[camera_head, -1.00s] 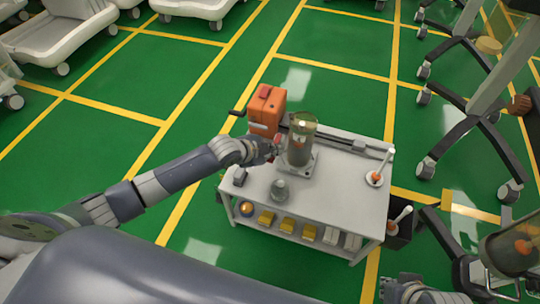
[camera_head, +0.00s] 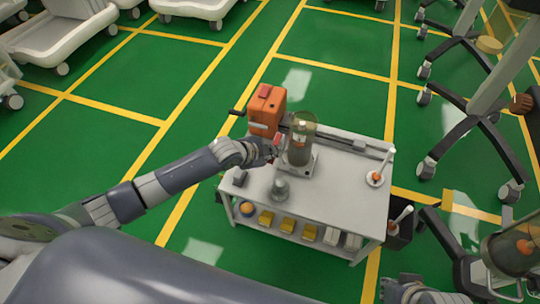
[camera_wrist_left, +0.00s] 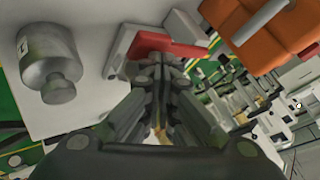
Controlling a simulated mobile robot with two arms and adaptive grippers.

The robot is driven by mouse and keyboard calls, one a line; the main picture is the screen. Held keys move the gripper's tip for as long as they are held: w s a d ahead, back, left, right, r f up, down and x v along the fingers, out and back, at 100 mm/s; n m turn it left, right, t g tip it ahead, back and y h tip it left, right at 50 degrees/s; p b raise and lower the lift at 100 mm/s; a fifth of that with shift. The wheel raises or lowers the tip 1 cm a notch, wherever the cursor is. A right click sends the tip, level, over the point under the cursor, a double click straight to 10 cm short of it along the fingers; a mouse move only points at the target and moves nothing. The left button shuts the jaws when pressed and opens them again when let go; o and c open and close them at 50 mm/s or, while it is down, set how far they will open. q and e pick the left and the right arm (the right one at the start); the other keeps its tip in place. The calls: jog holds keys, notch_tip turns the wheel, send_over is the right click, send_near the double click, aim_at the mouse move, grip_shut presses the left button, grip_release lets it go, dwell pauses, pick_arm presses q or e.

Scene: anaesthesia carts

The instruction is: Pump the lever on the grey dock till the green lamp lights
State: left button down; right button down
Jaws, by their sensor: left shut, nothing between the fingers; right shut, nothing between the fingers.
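The grey dock (camera_head: 301,165) stands on the cart top and carries a tall clear cylinder (camera_head: 300,143) with a dark lower part. A red lever (camera_wrist_left: 165,46) sticks out from the dock's pale base in the left wrist view. My left gripper (camera_head: 272,150) is beside the dock's left side. Its shut, empty fingers (camera_wrist_left: 158,68) are right at the red lever; I cannot tell if they touch it. My right gripper (camera_head: 412,291) is at the bottom edge, shut and partly cut off. I cannot make out a lit green lamp.
An orange box (camera_head: 266,108) with a side crank stands behind my left gripper. A grey weight-like canister (camera_head: 280,188) stands in front of the dock. A white-handled tool (camera_head: 377,177) stands at the cart's right. The right front of the cart top (camera_head: 340,205) is bare.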

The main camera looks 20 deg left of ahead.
pick_arm(q)
jog(key=shift+f+b, duration=0.5)
jog(key=shift+f, duration=0.75)
dwell(0.8)
dwell(0.5)
